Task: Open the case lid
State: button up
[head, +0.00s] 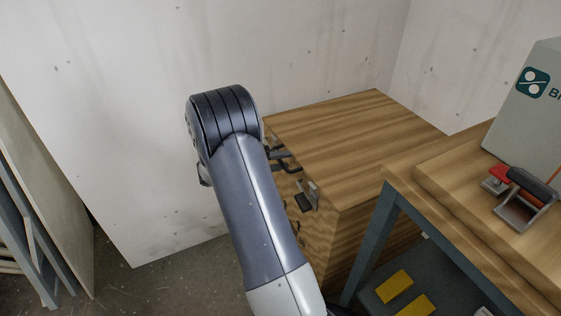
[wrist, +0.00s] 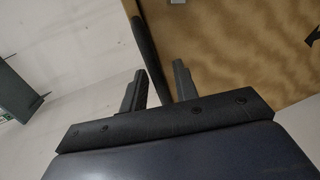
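The case is a wood-grained box (head: 350,130) with a closed, flat top, against the wall in the head view. Dark metal fittings, including a latch (head: 307,197), sit on its front side, partly hidden by my arm. In the wrist view, the wooden face (wrist: 225,50) fills the upper right. My gripper (wrist: 158,85) shows there with its two dark fingers apart. A dark bar (wrist: 150,50), which looks like a handle, runs between the fingers. I cannot tell whether either finger touches it.
A workbench (head: 440,220) stands close at right, with a red-and-black clamp-like tool (head: 520,190) and a grey machine (head: 530,110). Yellow items (head: 394,286) lie below. A board (head: 40,190) leans at left. The floor between is clear.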

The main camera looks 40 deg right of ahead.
jog(key=shift+c, duration=0.3)
grip_shut()
